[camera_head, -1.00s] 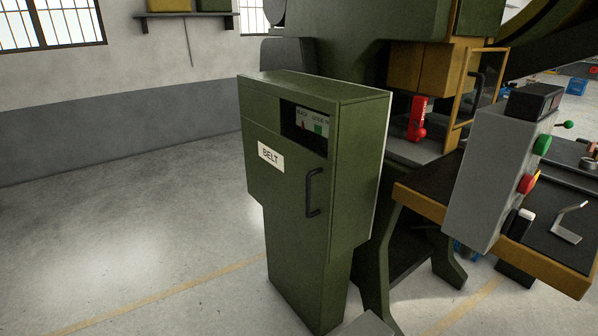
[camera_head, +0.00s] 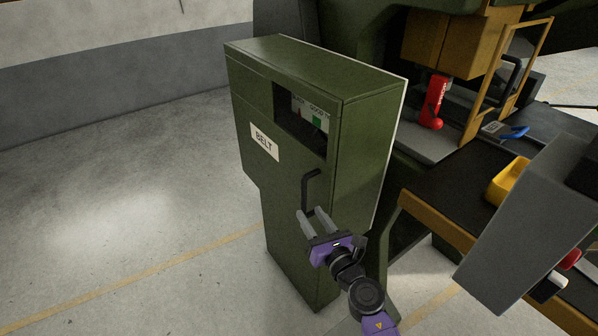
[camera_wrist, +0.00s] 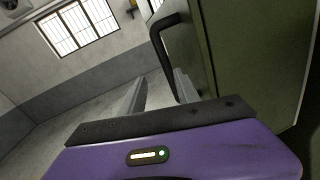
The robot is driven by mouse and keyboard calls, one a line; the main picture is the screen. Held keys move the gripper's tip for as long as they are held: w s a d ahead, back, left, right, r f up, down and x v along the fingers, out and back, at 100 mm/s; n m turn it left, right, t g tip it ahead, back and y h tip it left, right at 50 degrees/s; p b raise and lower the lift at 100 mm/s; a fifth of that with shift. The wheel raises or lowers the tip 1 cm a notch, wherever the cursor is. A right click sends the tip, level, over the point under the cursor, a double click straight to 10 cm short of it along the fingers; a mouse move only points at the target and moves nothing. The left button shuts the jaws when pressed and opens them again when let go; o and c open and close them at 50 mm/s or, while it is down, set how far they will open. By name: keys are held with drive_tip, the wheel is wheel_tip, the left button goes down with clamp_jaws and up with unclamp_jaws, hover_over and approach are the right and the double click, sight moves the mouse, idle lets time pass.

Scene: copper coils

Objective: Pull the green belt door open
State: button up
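The green belt door (camera_head: 290,187) is the front of a green cabinet, with a white "BELT" label (camera_head: 265,142) and a window in its upper part. It looks shut. A dark vertical bar handle (camera_head: 307,188) is on its right side; it also shows in the wrist view (camera_wrist: 165,50). My gripper (camera_head: 311,214) is open in front of the handle's lower part. Its two grey fingers point toward the door. In the wrist view the fingers (camera_wrist: 158,95) are apart, with the handle's bar near the right finger. I cannot tell whether they touch.
To the right, a bench edge (camera_head: 440,222) and a grey control box (camera_head: 530,225) stand close to the cabinet. A red extinguisher-like object (camera_head: 434,101) is behind. The floor (camera_head: 130,190) left of the cabinet is clear.

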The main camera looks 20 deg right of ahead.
sight(305, 194)
drive_tip(key=shift+n, duration=0.9)
drive_tip(key=w, duration=0.1)
drive_tip(key=w+r, duration=0.1)
drive_tip(key=w+d, duration=0.1)
drive_tip(key=shift+w+r, duration=0.35)
drive_tip(key=shift+w, duration=0.05)
drive_tip(key=w+a+b, duration=0.1)
drive_tip(key=w, duration=0.6)
drive_tip(key=shift+w+b, duration=0.2)
drive_tip(key=shift+b, duration=0.2)
clamp_jaws()
